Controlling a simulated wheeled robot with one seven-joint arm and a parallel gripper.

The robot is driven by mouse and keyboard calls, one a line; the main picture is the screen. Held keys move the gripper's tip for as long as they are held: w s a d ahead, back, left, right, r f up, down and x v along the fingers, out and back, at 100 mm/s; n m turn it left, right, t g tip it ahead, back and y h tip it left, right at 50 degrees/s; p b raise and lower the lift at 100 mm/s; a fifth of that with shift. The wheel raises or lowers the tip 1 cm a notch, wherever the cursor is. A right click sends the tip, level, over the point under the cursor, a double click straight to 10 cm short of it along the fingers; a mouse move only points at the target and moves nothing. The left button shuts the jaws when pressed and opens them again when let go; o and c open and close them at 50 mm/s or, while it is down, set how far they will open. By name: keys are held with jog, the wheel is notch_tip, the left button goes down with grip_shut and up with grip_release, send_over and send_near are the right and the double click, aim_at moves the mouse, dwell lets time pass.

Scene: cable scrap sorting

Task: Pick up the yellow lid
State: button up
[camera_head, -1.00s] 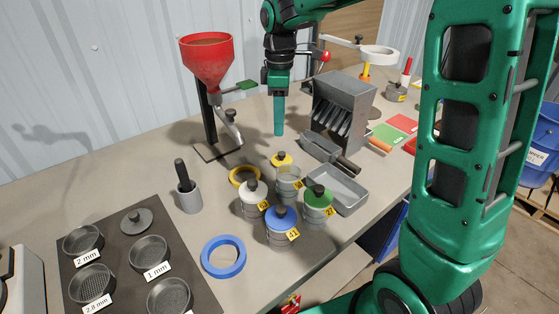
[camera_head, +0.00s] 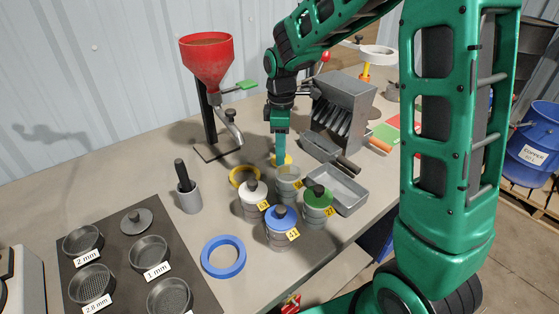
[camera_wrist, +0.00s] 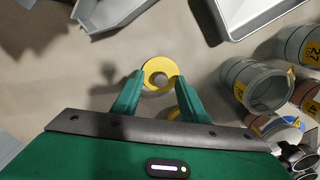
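The yellow lid (camera_head: 288,160) lies on the bench behind the open jar marked 26 (camera_head: 289,184). In the wrist view the lid (camera_wrist: 152,66) shows as a yellow disc with a dark grey middle, probably its knob. My gripper (camera_head: 280,162) points down right over the lid and hides its knob in the head view. In the wrist view my gripper (camera_wrist: 158,80) is open, with one finger on each side of the lid's near part. I cannot tell whether the fingers touch it.
A yellow ring (camera_head: 236,179) lies left of the lid. White-lidded (camera_head: 254,204), blue-lidded (camera_head: 281,236) and green-lidded (camera_head: 318,212) jars stand in front. A scoop (camera_head: 322,148) and a grey tray (camera_head: 351,203) lie to the right. A red funnel (camera_head: 207,62) stands behind left.

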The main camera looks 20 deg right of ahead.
grip_shut()
jog(key=shift+r, duration=0.2)
